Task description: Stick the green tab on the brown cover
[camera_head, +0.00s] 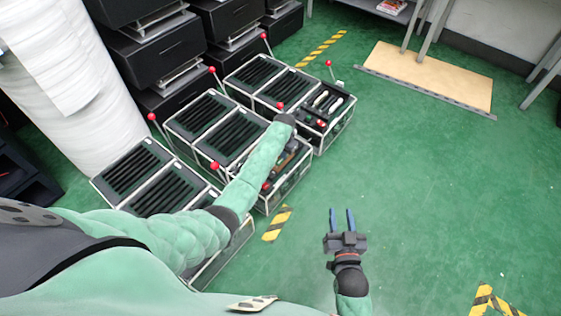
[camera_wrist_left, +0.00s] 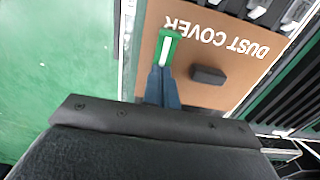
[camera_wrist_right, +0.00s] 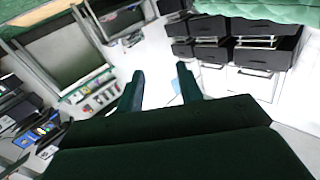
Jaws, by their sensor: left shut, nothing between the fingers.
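The brown cover (camera_wrist_left: 225,92) is a flat panel with "DUST COVER" printed on it, inverted in the left wrist view. The green tab (camera_wrist_left: 165,47), with a white stripe, lies at the cover's left edge. My left gripper (camera_wrist_left: 161,70) is shut, its blue fingertips right at the tab's near end; I cannot tell whether they touch it. In the head view my left arm hides this gripper. My right gripper (camera_head: 342,213) is open and empty above the green floor, far from the fixtures; its parted fingers also show in the right wrist view (camera_wrist_right: 162,78).
A dark block (camera_wrist_left: 208,75) sits on the cover, right of the fingers. Slotted black fixtures with red-knobbed levers (camera_head: 200,115) stand in rows at the left. A tan board (camera_head: 430,78) lies at the back right. The floor (camera_head: 420,180) at the right is mostly clear.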

